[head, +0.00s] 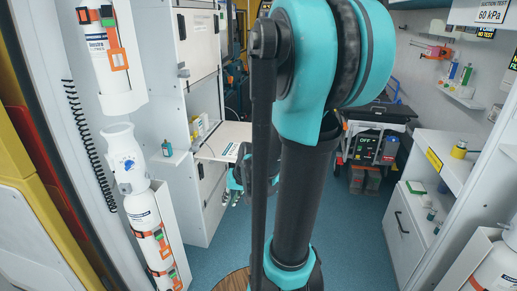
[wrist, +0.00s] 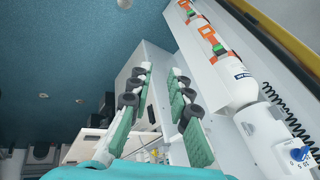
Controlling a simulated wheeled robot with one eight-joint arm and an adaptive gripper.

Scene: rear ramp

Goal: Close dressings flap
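A white flap (head: 226,139) stands folded down and open, about level, on the tall white cabinet at left centre in the head view. I take it to be the dressings flap; its label cannot be read. Small yellow and green items show in the compartment behind it. My arm hides its right part. My gripper (head: 229,199) is below the flap's right part in the head view, partly hidden by my arm. In the wrist view my gripper (wrist: 160,72) shows two green fingers apart with nothing between them. A pale panel at lower left there may be the flap.
White gas cylinders (head: 143,215) with orange straps stand at left, with a black coiled cord (head: 82,130). A small green bottle (head: 166,148) sits on a ledge by the cabinet. A stretcher (head: 378,120) stands at the back, and a white counter (head: 450,160) at right. Blue floor is clear between.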

